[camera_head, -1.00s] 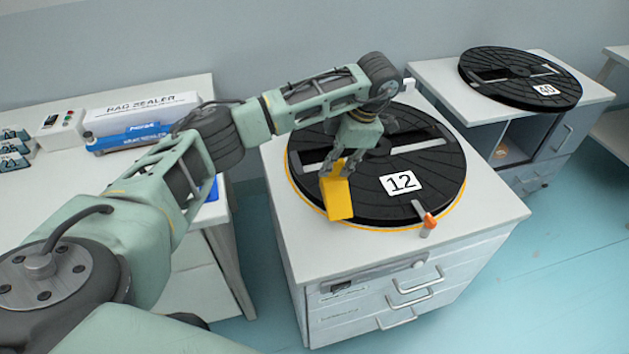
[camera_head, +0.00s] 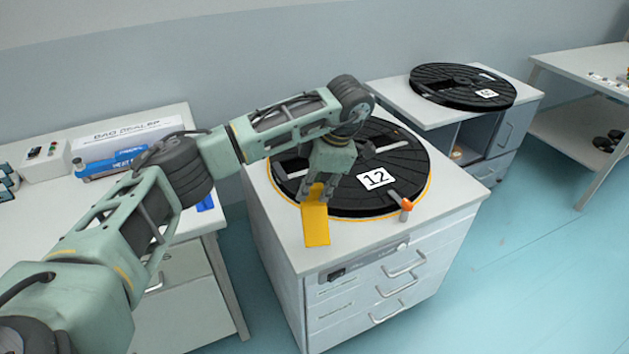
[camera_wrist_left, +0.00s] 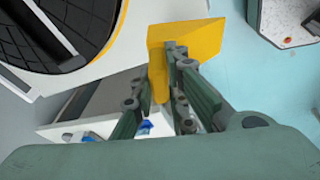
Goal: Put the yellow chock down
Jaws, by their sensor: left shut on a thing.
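The yellow chock (camera_head: 316,225) hangs from my left gripper (camera_head: 318,192) in the head view, in front of the near left rim of the black reel marked 12. In the left wrist view the gripper (camera_wrist_left: 174,55) is shut on the chock (camera_wrist_left: 198,40), which sticks out past the fingertips. In that view the chock shows against the cabinet edge and the blue floor. The black reel (camera_head: 405,165) lies flat on the white cabinet top (camera_head: 440,213). Whether the chock touches the cabinet cannot be told. My right gripper is not in view.
An orange-tipped peg (camera_head: 406,204) stands at the reel's front right edge. A side table (camera_head: 60,215) with a bag sealer box (camera_head: 128,135) is at left. Another reel (camera_head: 462,84) lies on a cabinet behind right. Blue floor (camera_head: 480,290) is clear at right.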

